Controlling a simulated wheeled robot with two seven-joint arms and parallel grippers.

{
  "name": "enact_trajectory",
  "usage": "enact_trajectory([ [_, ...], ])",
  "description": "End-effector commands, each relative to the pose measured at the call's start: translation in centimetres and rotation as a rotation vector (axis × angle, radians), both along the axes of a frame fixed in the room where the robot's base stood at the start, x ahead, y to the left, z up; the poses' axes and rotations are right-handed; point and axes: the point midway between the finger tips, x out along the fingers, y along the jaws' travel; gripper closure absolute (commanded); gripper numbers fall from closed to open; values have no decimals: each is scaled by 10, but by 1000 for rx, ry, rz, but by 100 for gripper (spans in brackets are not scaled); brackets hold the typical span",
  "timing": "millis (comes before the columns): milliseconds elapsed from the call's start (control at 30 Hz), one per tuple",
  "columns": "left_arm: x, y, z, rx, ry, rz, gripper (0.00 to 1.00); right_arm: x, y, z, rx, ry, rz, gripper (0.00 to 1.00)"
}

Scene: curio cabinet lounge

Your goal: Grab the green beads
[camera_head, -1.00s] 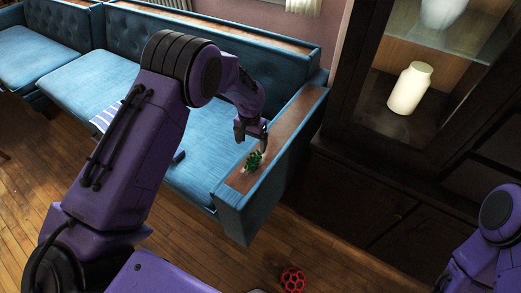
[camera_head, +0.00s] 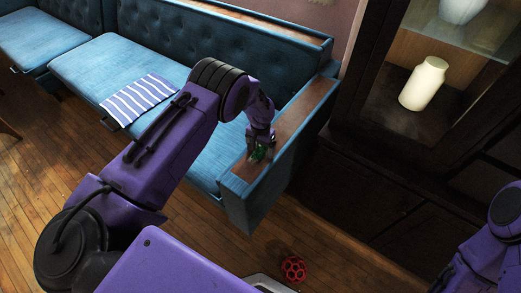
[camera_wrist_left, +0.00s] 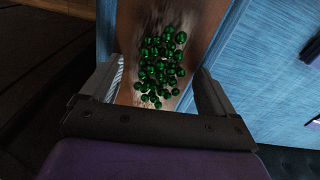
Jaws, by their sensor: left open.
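The green beads (camera_head: 258,153) lie in a small heap on the wooden top of the blue sofa's armrest (camera_head: 236,184). In the left wrist view the shiny green beads (camera_wrist_left: 162,66) sit between and just beyond the two fingers. My left gripper (camera_head: 260,143) is right above the beads, pointing down. Its fingers are spread apart with nothing gripped, and they show on both sides of the heap in the left wrist view (camera_wrist_left: 155,92). My right arm is partly in view at the lower right, but its gripper is out of the picture.
A striped cloth (camera_head: 138,99) lies on the blue seat. A dark cabinet (camera_head: 350,185) with a cream jar (camera_head: 423,84) stands right of the armrest. A red ball with holes (camera_head: 293,268) lies on the wooden floor.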

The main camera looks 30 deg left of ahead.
Motion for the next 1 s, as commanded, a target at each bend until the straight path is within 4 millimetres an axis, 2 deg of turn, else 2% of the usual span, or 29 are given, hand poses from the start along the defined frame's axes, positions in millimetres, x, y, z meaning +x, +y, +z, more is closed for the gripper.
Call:
enact_trajectory([
  [33,0,0,0,0,0,0,15,0,0,0,0,0,0,57],
  [200,0,0,0,0,1,0,70,0,0,0,0,0,0,57],
  [233,0,0,0,0,1,0,72,0,0,0,0,0,0,57],
  [667,0,0,6,0,0,1,73,0,0,0,0,0,0,57],
  [767,1,0,19,0,-1,1,73,0,0,1,0,0,0,57],
  [833,0,0,35,0,-1,2,73,0,0,1,0,0,0,57],
  [1000,-19,-31,77,2,-2,-3,73,0,0,1,0,0,0,57],
])
